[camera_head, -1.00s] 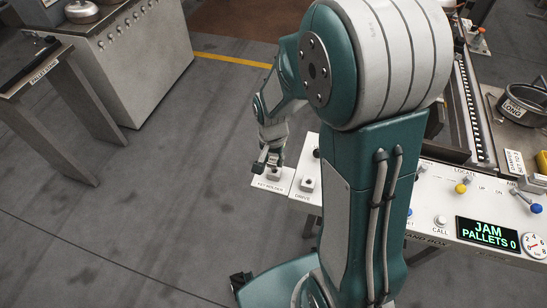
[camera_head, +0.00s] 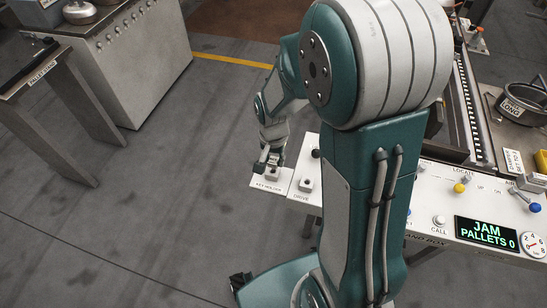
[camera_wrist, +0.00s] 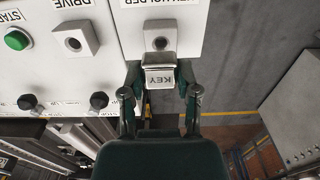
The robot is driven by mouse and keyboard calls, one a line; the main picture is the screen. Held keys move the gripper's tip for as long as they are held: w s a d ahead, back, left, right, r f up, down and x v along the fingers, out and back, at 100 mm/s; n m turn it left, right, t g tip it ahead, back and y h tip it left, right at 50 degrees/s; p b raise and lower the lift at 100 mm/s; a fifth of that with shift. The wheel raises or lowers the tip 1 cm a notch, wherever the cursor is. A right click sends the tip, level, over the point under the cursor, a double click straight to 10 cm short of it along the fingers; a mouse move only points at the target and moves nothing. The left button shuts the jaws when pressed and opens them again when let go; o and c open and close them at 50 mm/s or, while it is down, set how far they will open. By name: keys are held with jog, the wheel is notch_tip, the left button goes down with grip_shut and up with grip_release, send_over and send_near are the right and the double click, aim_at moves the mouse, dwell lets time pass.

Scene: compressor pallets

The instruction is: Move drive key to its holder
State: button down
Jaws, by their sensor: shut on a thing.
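The drive key (camera_wrist: 158,77), a grey block lettered KEY, is between the fingers of my gripper (camera_wrist: 160,90) in the wrist view. My gripper is shut on it. The key holder (camera_wrist: 160,37), a raised square socket with a round hole on a white plate, lies just beyond the key. The key looks close to the socket's near edge; I cannot tell whether they touch. In the head view my gripper (camera_head: 268,160) is over the holder plate (camera_head: 262,184), and the key is hard to make out. The drive socket (camera_wrist: 74,41) beside it is empty, its hole visible.
A green start button (camera_wrist: 17,39) and black knobs (camera_wrist: 98,101) share the white panel. In the head view a JAM display (camera_head: 487,234) and levers are at the right. Open floor (camera_head: 180,220) lies left of the panel, with a grey cabinet (camera_head: 140,60) farther back.

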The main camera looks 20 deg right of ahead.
aim_at(273, 159)
jog(key=shift+f, duration=1.6)
jog(key=shift+c, duration=1.3)
grip_release()
jog(key=shift+r, duration=0.1)
notch_tip(273, 159, up, 12)
jog(key=shift+f, duration=0.1)
jog(key=s+r+n+t, duration=0.5)
jog(key=s+r+n, duration=0.2)
jog(key=s+r, duration=0.6)
jog(key=shift+s+a+r+t, duration=0.15)
jog(key=shift+s+r+t, duration=0.15)
jog(key=shift+s, duration=0.25)
